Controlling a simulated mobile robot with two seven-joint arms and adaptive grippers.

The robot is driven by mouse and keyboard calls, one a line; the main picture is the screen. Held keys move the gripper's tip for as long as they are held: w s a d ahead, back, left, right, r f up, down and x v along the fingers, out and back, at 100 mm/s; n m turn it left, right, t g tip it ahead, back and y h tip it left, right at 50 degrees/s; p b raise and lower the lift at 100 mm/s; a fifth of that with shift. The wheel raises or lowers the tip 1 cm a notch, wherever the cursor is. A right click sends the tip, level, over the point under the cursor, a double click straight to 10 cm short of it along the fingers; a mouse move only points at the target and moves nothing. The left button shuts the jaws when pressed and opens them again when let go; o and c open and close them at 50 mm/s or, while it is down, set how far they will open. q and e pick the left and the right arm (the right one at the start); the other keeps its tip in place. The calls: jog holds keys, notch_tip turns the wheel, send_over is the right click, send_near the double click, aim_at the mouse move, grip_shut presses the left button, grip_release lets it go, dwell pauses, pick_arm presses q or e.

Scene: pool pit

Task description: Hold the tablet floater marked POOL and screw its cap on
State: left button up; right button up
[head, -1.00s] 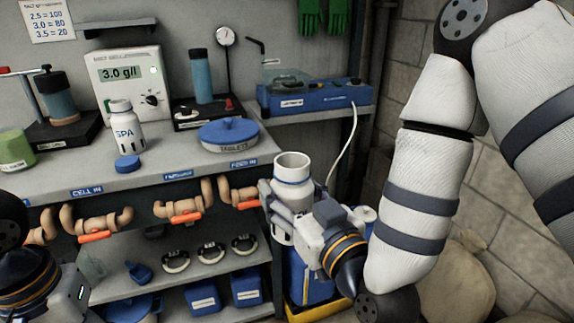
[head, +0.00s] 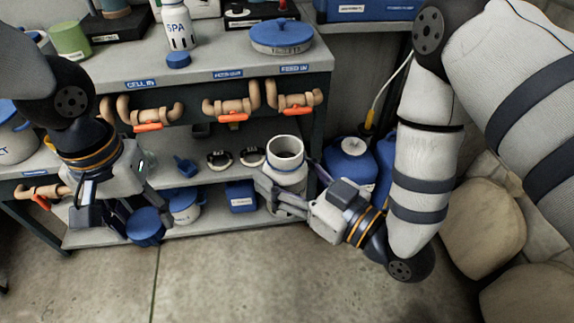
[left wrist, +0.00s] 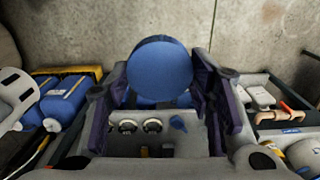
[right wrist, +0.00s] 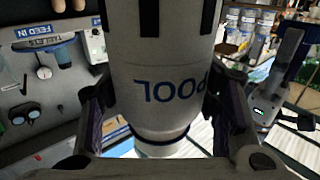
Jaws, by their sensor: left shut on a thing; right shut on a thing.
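The white floater marked POOL (right wrist: 165,85) fills the middle of the right wrist view, its lettering inverted there. In the head view the floater (head: 286,157) stands upright with its open, uncapped neck on top. My right gripper (head: 282,188) is shut around its body, a finger on either side in the right wrist view (right wrist: 165,115). My left gripper (head: 140,208) is shut on a round blue cap (left wrist: 160,68), which shows between its fingers in the left wrist view. In the head view the cap (head: 147,227) is left of the floater and lower in the picture, well apart from it.
The bench behind carries a SPA floater (head: 179,25), a small blue cap (head: 178,60) and a TABLETS tub (head: 281,37). Pipes with orange-handled valves (head: 232,116) run along its front. Blue containers (head: 350,160) stand behind my right gripper. The floor (head: 220,275) in front is clear.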

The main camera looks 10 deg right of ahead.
pick_arm(q)
jog(key=w+d+r, duration=0.6)
jog(key=d, duration=0.3)
jog(key=m, duration=0.1)
send_near(285, 137)
jog(key=s+f, duration=0.1)
jog(key=s, duration=0.1)
jog(key=shift+s, duration=0.1)
jog(key=shift+a+f, duration=0.1)
jog(key=shift+f, duration=0.05)
jog(key=shift+f, duration=1.95)
jog(key=shift+f, duration=0.85)
jog(key=shift+f, duration=0.55)
